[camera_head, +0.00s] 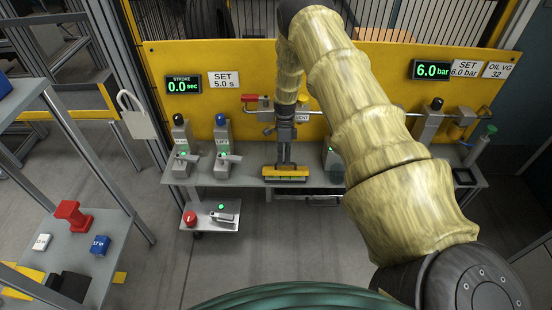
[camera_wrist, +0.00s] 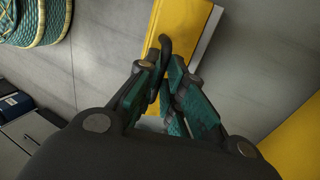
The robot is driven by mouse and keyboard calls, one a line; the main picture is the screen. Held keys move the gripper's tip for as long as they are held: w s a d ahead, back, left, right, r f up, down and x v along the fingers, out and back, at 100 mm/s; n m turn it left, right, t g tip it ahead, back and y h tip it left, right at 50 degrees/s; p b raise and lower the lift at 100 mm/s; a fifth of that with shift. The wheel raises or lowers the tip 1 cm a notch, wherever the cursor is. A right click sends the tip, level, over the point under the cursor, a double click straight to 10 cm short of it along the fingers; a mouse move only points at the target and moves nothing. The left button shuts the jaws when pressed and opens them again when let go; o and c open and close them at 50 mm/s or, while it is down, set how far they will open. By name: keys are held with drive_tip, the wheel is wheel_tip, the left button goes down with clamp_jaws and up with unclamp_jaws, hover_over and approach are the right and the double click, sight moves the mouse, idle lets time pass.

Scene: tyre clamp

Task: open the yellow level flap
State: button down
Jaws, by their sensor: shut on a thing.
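The yellow flap (camera_head: 285,173) is a narrow bar at the front edge of the grey bench, with a pale strip along its lower edge. In the wrist view the yellow flap (camera_wrist: 186,22) runs up from my fingertips, with grey metal along its right side. A dark curved handle (camera_wrist: 164,43) stands out from it. My gripper (camera_head: 286,160) points down at the flap from above. In the wrist view my gripper (camera_wrist: 167,78) has its teal-padded fingers close together around the handle, whose lower part they hide. Whether the flap is tilted is unclear.
Two units with green-lit buttons (camera_head: 181,150) (camera_head: 222,150) stand left on the bench (camera_head: 250,172). A lower shelf holds a red button (camera_head: 190,218). Displays and signs are on the yellow panel (camera_head: 300,60) behind. A grey rack with a red part (camera_head: 74,214) stands at left.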

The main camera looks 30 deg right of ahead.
drive_tip(key=shift+w, duration=0.1)
idle(0.3)
drive_tip(key=c, duration=1.5)
unclamp_jaws()
drive_tip(key=shift+a, duration=0.1)
drive_tip(key=v, duration=1.2)
drive_tip(key=shift+d+f, duration=0.1)
drive_tip(key=shift+d, duration=0.1)
